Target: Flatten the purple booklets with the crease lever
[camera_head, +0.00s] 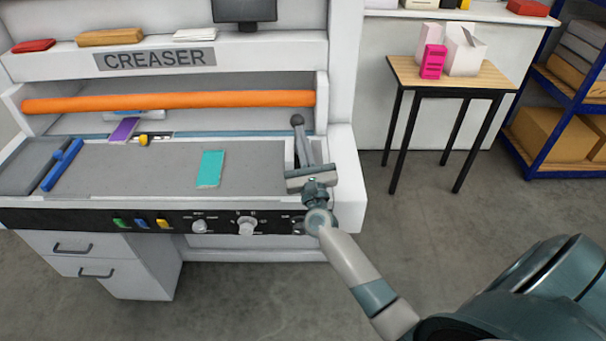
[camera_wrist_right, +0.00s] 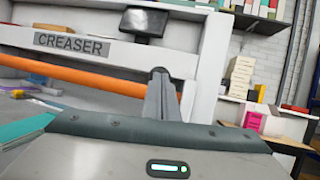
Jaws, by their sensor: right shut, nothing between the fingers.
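The crease lever (camera_head: 303,140) is a grey bar with a dark round knob at the right end of the creaser bed; it leans slightly and also stands mid-frame in the right wrist view (camera_wrist_right: 161,95). My right gripper (camera_head: 308,172) is shut and empty, close to the lever's lower part; I cannot tell whether it touches. A purple booklet (camera_head: 124,130) lies tilted at the back left of the bed, under the orange roller. A teal booklet (camera_head: 210,168) lies flat right of the bed's middle. My left gripper is not in view.
The orange roller (camera_head: 170,101) spans the creaser (camera_head: 245,180). A yellow knob (camera_head: 143,140) is beside the purple booklet, and a blue bar (camera_head: 62,164) lies at the left. A small table (camera_head: 480,80) with a pink holder (camera_head: 433,62) stands at the right. The bed's middle is largely clear.

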